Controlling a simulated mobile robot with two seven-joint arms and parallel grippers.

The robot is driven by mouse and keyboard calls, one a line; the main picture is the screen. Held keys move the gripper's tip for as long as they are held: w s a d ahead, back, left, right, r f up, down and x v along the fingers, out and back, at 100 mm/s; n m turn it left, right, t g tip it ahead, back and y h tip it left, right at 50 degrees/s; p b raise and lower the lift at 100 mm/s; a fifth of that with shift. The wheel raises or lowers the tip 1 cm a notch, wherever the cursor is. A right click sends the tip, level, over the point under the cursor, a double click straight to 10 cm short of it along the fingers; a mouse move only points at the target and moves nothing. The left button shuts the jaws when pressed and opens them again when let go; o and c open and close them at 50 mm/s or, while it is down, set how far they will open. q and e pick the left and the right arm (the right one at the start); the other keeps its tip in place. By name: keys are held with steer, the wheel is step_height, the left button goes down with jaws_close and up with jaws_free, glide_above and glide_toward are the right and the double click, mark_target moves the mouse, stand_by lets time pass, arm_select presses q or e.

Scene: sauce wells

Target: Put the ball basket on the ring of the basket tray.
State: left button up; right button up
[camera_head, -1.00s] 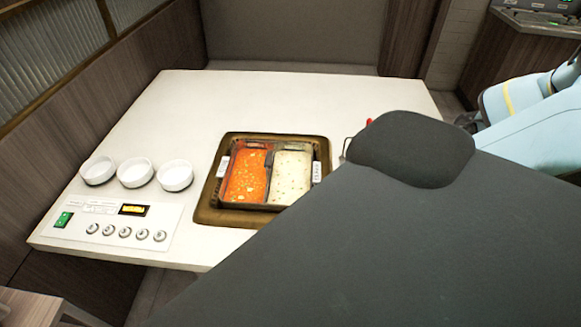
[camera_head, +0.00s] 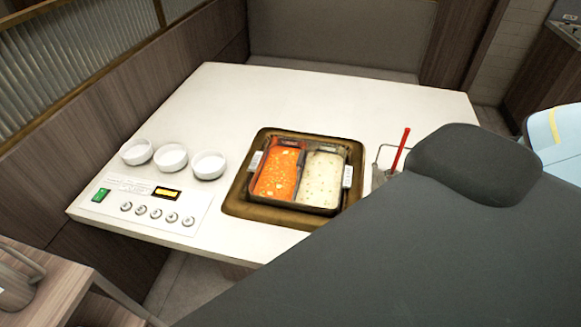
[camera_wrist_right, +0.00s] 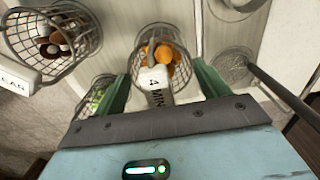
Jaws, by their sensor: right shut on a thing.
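The ball basket (camera_wrist_right: 147,50), a wire basket with orange balls in it, shows in the right wrist view. A white tag marked "4 MIN" (camera_wrist_right: 156,82) is on its near side. My right gripper (camera_wrist_right: 160,69) has its green fingers on either side of the tag and is shut on the basket's handle part. A round, empty, mesh-like ring (camera_wrist_right: 234,66) lies on the pale tray surface (camera_wrist_right: 200,40) to the right of the basket. I cannot tell whether the basket is clear of the surface below. Neither gripper shows in the head view.
A wire basket with brown and white pieces (camera_wrist_right: 52,45) and one with green contents (camera_wrist_right: 95,97) stand left. A dark rod (camera_wrist_right: 285,96) runs right of the ring. In the head view, a white table (camera_head: 300,95) holds a two-part sauce pan (camera_head: 303,177) and white bowls (camera_head: 170,157).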

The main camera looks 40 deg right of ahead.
steer(key=shift+f, duration=0.1)
steer(key=o, duration=1.3)
steer(key=shift+c, duration=0.2)
steer(key=shift+r, duration=1.5)
steer(key=shift+r, duration=0.1)
steer(key=shift+r, duration=3.9)
